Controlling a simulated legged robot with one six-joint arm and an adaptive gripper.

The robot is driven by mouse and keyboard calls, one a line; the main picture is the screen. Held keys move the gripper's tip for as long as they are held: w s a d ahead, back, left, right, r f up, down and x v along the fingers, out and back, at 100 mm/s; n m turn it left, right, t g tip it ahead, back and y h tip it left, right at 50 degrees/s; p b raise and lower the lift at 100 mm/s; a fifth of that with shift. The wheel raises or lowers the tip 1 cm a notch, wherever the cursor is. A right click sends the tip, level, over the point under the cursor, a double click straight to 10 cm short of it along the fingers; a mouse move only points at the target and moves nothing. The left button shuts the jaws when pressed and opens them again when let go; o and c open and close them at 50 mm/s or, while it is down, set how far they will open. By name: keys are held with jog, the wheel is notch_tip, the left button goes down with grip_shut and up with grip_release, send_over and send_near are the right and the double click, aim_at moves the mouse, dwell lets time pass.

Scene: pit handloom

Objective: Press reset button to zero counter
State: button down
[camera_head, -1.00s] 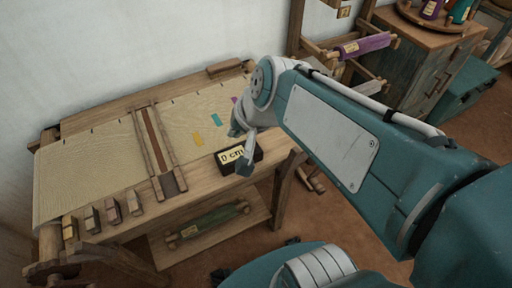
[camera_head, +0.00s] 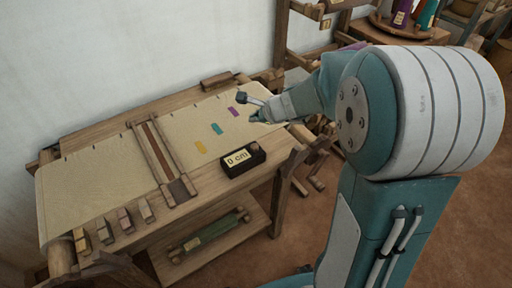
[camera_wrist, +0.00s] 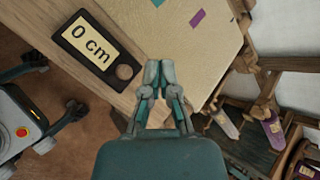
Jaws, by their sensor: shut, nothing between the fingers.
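The counter (camera_head: 241,161) is a dark box with a pale label reading "0 cm". It sits on the front edge of the loom table, and it also shows in the wrist view (camera_wrist: 89,42). A round brownish button (camera_wrist: 124,72) is on the counter's end beside the label. My gripper (camera_head: 248,108) is over the right end of the cloth, behind and apart from the counter. In the wrist view my gripper (camera_wrist: 158,66) has its fingertips together and empty, to the right of the button. Nothing hides the counter's label.
The cloth (camera_head: 95,200) carries yellow, teal and purple patches. A wooden beater frame (camera_head: 160,160) crosses it. Several small blocks (camera_head: 125,221) line the front left edge. A shelf with spools stands at the right. Open space lies above the cloth.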

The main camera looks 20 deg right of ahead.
aim_at(256, 146)
jog(key=f, duration=0.8)
jog(key=shift+d+f, duration=0.15)
jog(key=shift+d, duration=0.2)
jog(key=shift+a+f, duration=0.15)
jog(key=shift+f, duration=0.1)
jog(key=shift+f, duration=0.15)
dwell(1.1)
jog(key=shift+f, duration=0.2)
